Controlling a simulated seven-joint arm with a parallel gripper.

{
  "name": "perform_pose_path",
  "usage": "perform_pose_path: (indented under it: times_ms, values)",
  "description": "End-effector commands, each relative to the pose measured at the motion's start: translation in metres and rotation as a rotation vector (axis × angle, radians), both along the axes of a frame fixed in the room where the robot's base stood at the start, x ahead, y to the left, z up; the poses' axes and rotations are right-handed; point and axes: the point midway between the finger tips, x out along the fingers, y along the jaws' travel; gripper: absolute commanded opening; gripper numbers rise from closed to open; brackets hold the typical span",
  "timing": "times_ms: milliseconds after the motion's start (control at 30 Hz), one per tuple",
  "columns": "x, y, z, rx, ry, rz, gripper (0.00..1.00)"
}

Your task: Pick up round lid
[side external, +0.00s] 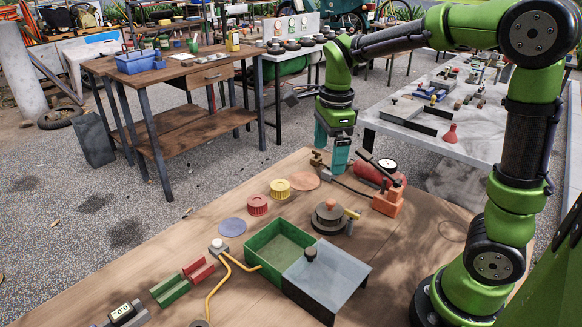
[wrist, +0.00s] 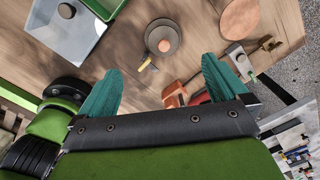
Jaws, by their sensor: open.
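A round dark lid-like disc with a reddish-brown knob (side external: 328,217) sits on the wooden table, right of the green box; what lies under it is unclear. In the wrist view the same round lid (wrist: 163,30) is at top centre, beyond my fingertips. My gripper (side external: 332,150) has teal fingers, points down and is above the back of the table, behind the lid. In the wrist view my gripper (wrist: 162,72) has its fingers wide apart with nothing held between them.
A yellow-handled tool (side external: 352,215) lies right beside the lid. A green box (side external: 262,262) and a grey sheet cover with a black knob (side external: 338,285) stand in front. A red compressor (side external: 385,180), an orange disc (side external: 304,179), and red and yellow round parts (side external: 279,188) are nearby.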

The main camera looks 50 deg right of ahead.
Motion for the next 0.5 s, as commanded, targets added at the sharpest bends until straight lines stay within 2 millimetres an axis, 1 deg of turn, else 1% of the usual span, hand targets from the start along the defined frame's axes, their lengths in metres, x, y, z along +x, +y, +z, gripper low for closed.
perform_pose_path:
  times_ms: [33,100,200,300,367,433,500]
  values:
    - [0.004,-0.004,0.001,-0.007,0.018,-0.127,1.0]
    - [0.005,-0.009,0.005,-0.01,0.03,-0.294,1.0]
    - [0.004,-0.011,0.011,-0.009,0.038,-0.465,1.0]
    - [0.002,-0.01,0.011,-0.006,0.05,-0.559,1.0]
    - [0.002,-0.01,0.008,-0.005,0.053,-0.584,1.0]
    - [0.001,-0.01,0.001,-0.004,0.055,-0.595,1.0]
    - [0.001,-0.01,-0.011,-0.005,0.057,-0.594,1.0]
